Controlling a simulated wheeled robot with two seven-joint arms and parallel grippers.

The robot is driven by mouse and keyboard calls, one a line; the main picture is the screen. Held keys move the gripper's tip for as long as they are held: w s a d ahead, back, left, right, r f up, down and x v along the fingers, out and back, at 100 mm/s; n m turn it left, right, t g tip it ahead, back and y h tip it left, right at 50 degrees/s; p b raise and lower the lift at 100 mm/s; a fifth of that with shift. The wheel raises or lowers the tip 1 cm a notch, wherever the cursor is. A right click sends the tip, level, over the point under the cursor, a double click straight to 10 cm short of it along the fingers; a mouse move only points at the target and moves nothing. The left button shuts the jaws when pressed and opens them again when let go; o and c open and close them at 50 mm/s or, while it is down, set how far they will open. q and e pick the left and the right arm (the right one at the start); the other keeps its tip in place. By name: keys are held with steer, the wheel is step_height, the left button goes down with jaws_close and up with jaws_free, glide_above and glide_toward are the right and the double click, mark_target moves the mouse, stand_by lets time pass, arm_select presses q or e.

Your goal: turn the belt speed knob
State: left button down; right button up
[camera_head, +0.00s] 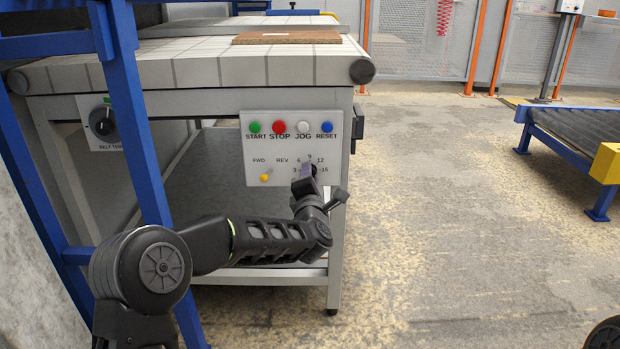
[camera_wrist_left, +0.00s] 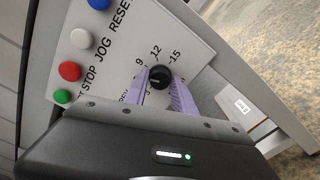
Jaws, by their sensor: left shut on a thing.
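The black belt speed knob (camera_wrist_left: 159,76) sits on the white control panel (camera_head: 262,147), in a scale marked 3 to 15. In the wrist view my left gripper (camera_wrist_left: 160,84) has its two lilac fingers on either side of the knob, shut on it. In the head view the left gripper (camera_head: 306,181) reaches the panel's lower right and hides most of the knob. The knob's exact pointer setting is too small to tell. My right gripper is not in view.
Green start (camera_head: 255,127), red stop (camera_head: 278,127), white jog (camera_head: 303,128) and blue reset (camera_head: 327,127) buttons line the panel top. A brown board (camera_head: 287,38) lies on the conveyor.

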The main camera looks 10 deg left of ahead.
arm_select(q)
steer(key=n, duration=0.4)
steer(key=shift+f, duration=0.1)
stand_by(0.3)
steer(key=c, duration=1)
jaws_free()
steer(key=shift+c, duration=0.2)
steer(key=shift+s, duration=0.1)
steer(key=p+v, duration=0.2)
steer(key=v, duration=0.5)
steer(key=shift+s, duration=0.3)
steer(key=shift+d, duration=0.1)
